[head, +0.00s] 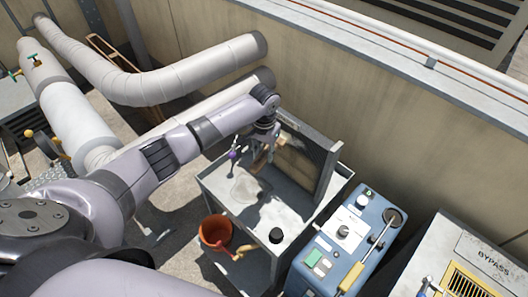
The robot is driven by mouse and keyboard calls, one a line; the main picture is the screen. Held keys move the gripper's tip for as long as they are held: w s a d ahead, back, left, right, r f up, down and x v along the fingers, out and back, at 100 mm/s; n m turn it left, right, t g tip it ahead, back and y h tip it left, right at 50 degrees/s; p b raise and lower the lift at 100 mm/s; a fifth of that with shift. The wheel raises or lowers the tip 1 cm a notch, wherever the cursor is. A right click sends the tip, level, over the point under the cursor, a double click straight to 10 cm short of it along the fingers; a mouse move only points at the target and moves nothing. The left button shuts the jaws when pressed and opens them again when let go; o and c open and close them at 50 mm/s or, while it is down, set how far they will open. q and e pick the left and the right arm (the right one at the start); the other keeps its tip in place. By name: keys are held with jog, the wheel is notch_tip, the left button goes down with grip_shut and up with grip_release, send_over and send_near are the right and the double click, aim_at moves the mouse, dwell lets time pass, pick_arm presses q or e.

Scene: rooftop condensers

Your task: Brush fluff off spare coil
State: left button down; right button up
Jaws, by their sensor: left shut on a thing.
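The spare coil (303,160) is a dark-framed panel with a tan face, standing upright at the back right of a grey bench (219,187). My left gripper (262,148) is in front of the coil's left part, above the bench. It is shut on a small tan thing, probably the brush (267,156), seen only in part behind the fingers. I cannot tell whether the brush touches the coil. Fluff on the coil is too small to make out. My right gripper is out of view.
A dark round knob or cup (276,236) sits at the bench's front. An orange bucket (214,232) stands below its left side. A blue machine (345,240) stands close on the right, with a bypass cabinet (480,255) beyond. A wall (350,100) and pipes (190,75) lie behind.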

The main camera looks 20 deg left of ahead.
pick_arm(q)
jog(key=shift+r, duration=0.5)
jog(key=shift+f+b, duration=0.7)
jog(key=shift+f, duration=1.45)
jog(key=shift+r+p, duration=2.15)
jog(key=shift+p, duration=0.15)
jog(key=shift+f+b, duration=1.25)
jog(key=shift+f, duration=0.95)
jog(key=shift+r, duration=0.1)
